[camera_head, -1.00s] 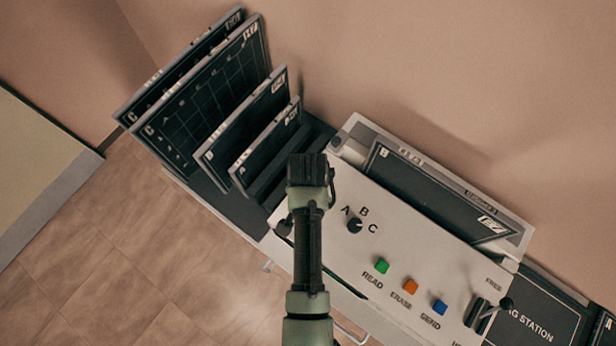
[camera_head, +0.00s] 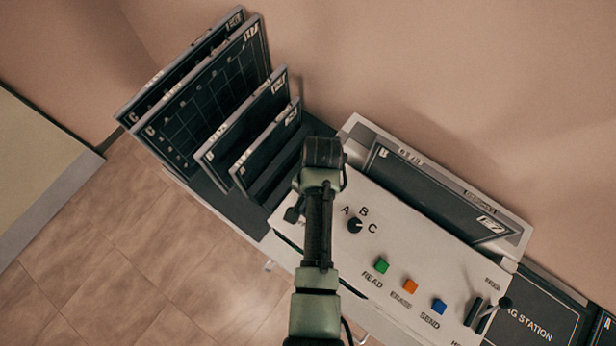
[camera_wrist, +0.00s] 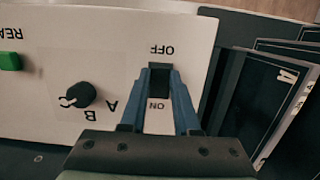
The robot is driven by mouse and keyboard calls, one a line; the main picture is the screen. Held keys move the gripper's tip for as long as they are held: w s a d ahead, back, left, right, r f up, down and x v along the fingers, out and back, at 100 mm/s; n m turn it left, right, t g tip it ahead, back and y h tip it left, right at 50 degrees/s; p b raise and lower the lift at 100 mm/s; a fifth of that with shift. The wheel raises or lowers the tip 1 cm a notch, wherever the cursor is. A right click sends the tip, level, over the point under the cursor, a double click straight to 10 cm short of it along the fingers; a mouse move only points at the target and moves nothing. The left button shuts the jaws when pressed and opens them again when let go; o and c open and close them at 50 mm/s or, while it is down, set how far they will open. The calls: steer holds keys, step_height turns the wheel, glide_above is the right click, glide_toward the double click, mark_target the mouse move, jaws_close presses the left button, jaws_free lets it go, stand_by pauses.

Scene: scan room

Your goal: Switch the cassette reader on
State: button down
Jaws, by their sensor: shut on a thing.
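The cassette reader (camera_head: 330,235) is a white console with a knob marked A, B, C and green, orange and blue buttons. In the wrist view its panel (camera_wrist: 110,45) appears upside down, with the power switch (camera_wrist: 158,80) as a dark lever between the labels OFF and ON. My gripper (camera_wrist: 165,72) is shut on this lever, a blue finger on either side. The lever's exact position is partly hidden by the fingers. In the head view my arm covers the panel's left end and the switch labels.
A rack with several dark cassettes (camera_head: 205,100) stands close beside the reader's left end. A cassette (camera_head: 430,185) lies in the reader's back bay. The knob (camera_head: 355,226), the green button (camera_head: 381,265) and a lever (camera_head: 505,303) lie right of my arm.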

steer(key=shift+w+d+f+g+y+b, duration=0.1)
steer(key=shift+w+d+g+y+b, duration=0.15)
steer(key=shift+g+y+b, duration=0.5)
steer(key=shift+g, duration=0.55)
steer(key=c, duration=0.6)
jaws_free()
steer(key=shift+c, duration=0.2)
steer(key=shift+w+r, duration=0.1)
steer(key=shift+r, duration=0.15)
steer(key=shift+w+d+r, duration=0.1)
steer(key=shift+w+r, duration=0.05)
steer(key=shift+r, duration=0.15)
steer(key=p+v, duration=0.5)
steer(key=v, duration=0.7)
